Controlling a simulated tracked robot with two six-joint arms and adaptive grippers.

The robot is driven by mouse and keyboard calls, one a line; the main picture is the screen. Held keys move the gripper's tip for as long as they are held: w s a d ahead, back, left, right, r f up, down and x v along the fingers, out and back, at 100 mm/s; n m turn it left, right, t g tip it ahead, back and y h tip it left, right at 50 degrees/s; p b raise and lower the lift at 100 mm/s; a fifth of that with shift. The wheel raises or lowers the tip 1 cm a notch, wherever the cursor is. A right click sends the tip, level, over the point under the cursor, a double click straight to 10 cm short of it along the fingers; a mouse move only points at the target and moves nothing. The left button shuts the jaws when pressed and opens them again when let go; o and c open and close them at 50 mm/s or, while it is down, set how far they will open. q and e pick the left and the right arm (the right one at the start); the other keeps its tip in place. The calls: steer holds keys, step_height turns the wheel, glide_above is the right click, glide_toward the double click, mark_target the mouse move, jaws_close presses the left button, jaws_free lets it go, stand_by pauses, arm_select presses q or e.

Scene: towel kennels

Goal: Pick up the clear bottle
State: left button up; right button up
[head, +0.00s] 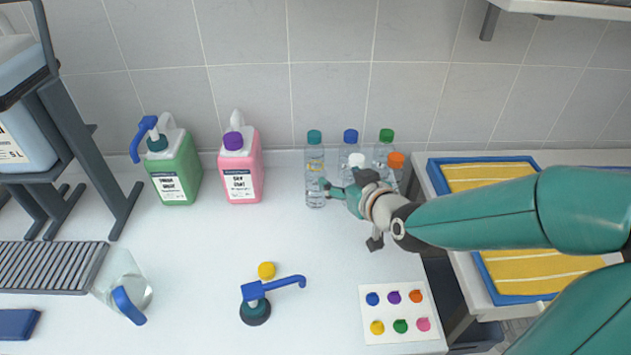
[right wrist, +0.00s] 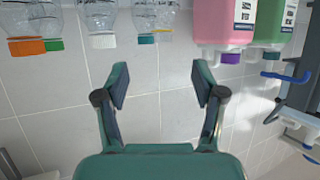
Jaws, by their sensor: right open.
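Several clear bottles stand at the back of the counter by the wall. One with a teal cap (head: 314,167) stands apart on the left; others have a blue cap (head: 350,137), a green cap (head: 386,136), a white cap (head: 356,160) and an orange cap (head: 396,160). My right gripper (head: 341,190) is in front of this group, just right of the teal-capped bottle, and hides part of the white-capped one. The upside-down right wrist view shows this gripper (right wrist: 161,82) open and empty, the bottles beyond its fingers. My left gripper is not in view.
A green jug (head: 176,170) with a blue pump and a pink jug (head: 240,170) stand left of the bottles. A blue-edged tray (head: 436,176) is at right.

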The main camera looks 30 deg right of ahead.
mark_target(319, 168)
steer(key=x, duration=0.8)
steer(key=shift+f+p, duration=0.1)
steer(key=shift+p, duration=0.25)
steer(key=shift+a+p+x, duration=0.15)
steer(key=shift+p+x, duration=0.25)
steer(key=shift+x, duration=0.9)
steer(key=shift+a+p+x, duration=0.15)
steer(key=shift+p+x, duration=0.2)
steer(key=shift+x, duration=0.9)
steer(key=shift+f, duration=0.15)
steer(key=shift+c, duration=0.4)
steer(key=shift+s, duration=0.1)
steer(key=c, duration=1)
